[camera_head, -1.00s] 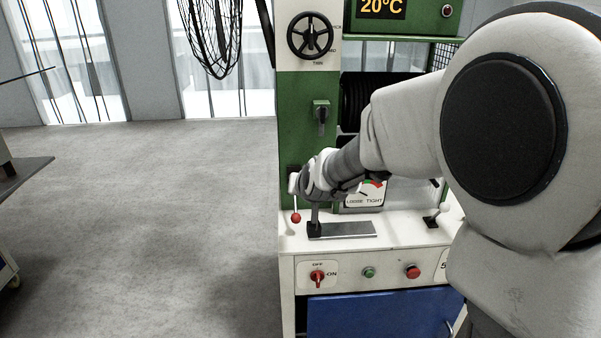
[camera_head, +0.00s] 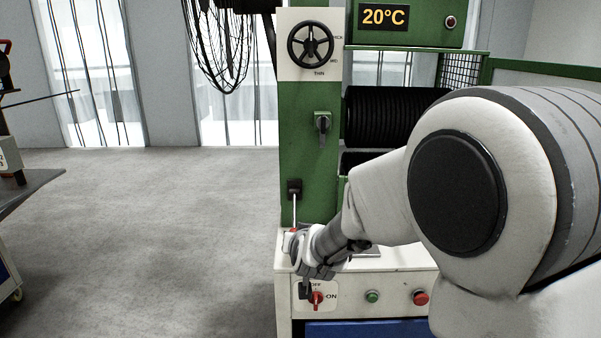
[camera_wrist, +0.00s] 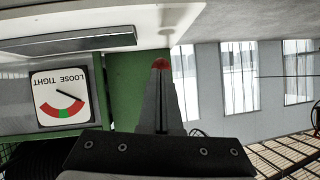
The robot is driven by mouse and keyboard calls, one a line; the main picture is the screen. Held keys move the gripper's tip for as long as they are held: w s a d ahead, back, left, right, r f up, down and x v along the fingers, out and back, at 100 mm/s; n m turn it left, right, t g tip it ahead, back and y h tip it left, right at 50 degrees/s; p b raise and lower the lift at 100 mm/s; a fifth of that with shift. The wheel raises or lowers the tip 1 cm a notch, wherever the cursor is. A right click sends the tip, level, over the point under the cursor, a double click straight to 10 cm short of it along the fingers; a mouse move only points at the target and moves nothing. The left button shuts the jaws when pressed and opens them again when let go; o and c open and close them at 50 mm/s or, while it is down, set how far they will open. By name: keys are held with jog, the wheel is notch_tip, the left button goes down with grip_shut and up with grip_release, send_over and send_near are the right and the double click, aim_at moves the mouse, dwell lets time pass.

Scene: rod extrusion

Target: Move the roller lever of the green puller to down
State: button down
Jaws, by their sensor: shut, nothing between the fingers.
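The green puller (camera_head: 308,160) stands ahead of me. Its roller lever (camera_head: 294,210) is a thin pale rod that hangs down from a black mount on the green column. The red knob at its lower end is partly covered by my wrist. My gripper (camera_head: 305,290) points downward in front of the white panel, below the knob and close to the OFF/ON switch. In the wrist view my gripper (camera_wrist: 160,85) is shut and empty, with the red knob (camera_wrist: 160,64) showing at its tips. I cannot tell whether they touch.
The red OFF/ON switch (camera_head: 316,298), green button (camera_head: 372,297) and red button (camera_head: 420,297) are on the white front panel. A LOOSE/TIGHT gauge (camera_wrist: 62,98) shows upside down in the wrist view. The floor (camera_head: 150,240) on the left is clear, with a table (camera_head: 30,188) at the edge.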

jog(key=shift+w+f+b, duration=0.15)
jog(key=shift+f+b, duration=0.15)
jog(key=shift+f, duration=0.2)
dwell(0.4)
